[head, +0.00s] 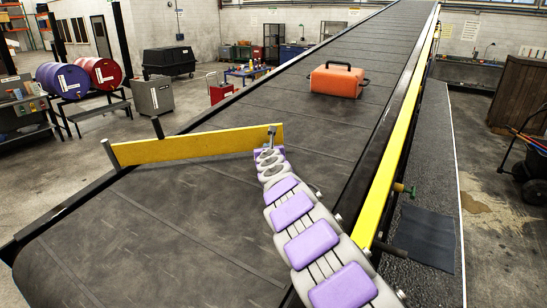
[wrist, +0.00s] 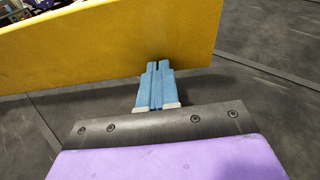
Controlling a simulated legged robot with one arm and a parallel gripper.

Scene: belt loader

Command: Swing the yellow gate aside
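The yellow gate (head: 195,146) is a long flat board standing on edge across the belt, from a post at the belt's left side to about mid-belt. My gripper (head: 270,146) is at the gate's right end, largely hidden by my own arm in the head view. In the wrist view, its two blue fingers (wrist: 158,68) lie close together with only a thin slit between them, and no object shows in the slit. Their tips overlap the lower edge of the gate (wrist: 100,48); I cannot tell whether they touch it.
An orange case (head: 337,81) with a dark handle sits on the belt (head: 330,125) beyond the gate. A yellow rail (head: 392,150) runs along the belt's right side. The belt in front of the gate is clear.

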